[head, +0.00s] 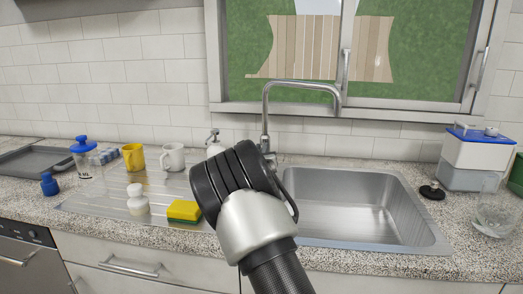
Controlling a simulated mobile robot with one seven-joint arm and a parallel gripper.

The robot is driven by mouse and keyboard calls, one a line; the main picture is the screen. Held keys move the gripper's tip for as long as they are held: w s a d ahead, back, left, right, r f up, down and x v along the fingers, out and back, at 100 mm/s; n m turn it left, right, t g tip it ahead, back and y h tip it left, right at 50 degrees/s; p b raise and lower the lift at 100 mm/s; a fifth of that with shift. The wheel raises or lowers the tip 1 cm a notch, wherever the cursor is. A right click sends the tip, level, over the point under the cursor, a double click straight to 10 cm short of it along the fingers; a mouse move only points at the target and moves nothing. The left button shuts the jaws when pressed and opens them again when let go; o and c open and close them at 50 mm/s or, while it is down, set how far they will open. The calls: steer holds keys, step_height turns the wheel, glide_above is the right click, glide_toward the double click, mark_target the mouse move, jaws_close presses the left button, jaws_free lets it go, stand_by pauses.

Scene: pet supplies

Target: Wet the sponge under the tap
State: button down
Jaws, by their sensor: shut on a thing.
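A yellow sponge with a green underside (183,211) lies on the ribbed metal drainboard (85,206), left of my arm. The curved metal tap (303,85) rises behind the sink. Its spout end hangs over the back of the steel basin (350,205). No water shows at the spout. My arm reaches up from the bottom middle, in front of the drainboard and the basin's left edge. My gripper's fingers do not show; the arm hides what lies behind it. I cannot tell whether they touch the sponge.
A white jar (137,199) stands just left of the sponge. A yellow mug (133,157), a white mug (172,157) and a blue-lidded jar (86,155) stand behind. A black plug (431,190), a glass (493,212) and a blue-lidded container (478,155) are right of the sink.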

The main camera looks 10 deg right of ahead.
steer(key=shift+r+g+p, duration=0.4)
steer(key=shift+r+p, duration=0.2)
steer(key=shift+p, duration=0.65)
steer(key=shift+f+g+p, duration=0.1)
steer(key=shift+g+p, duration=0.2)
steer(key=shift+p, duration=0.25)
steer(key=shift+f, duration=0.2)
steer(key=c, duration=1.7)
jaws_free()
steer(key=p+v, duration=0.1)
steer(key=v, duration=1.6)
steer(key=shift+s+d+r, duration=0.1)
steer(key=shift+s+r, duration=0.1)
steer(key=shift+s, duration=0.05)
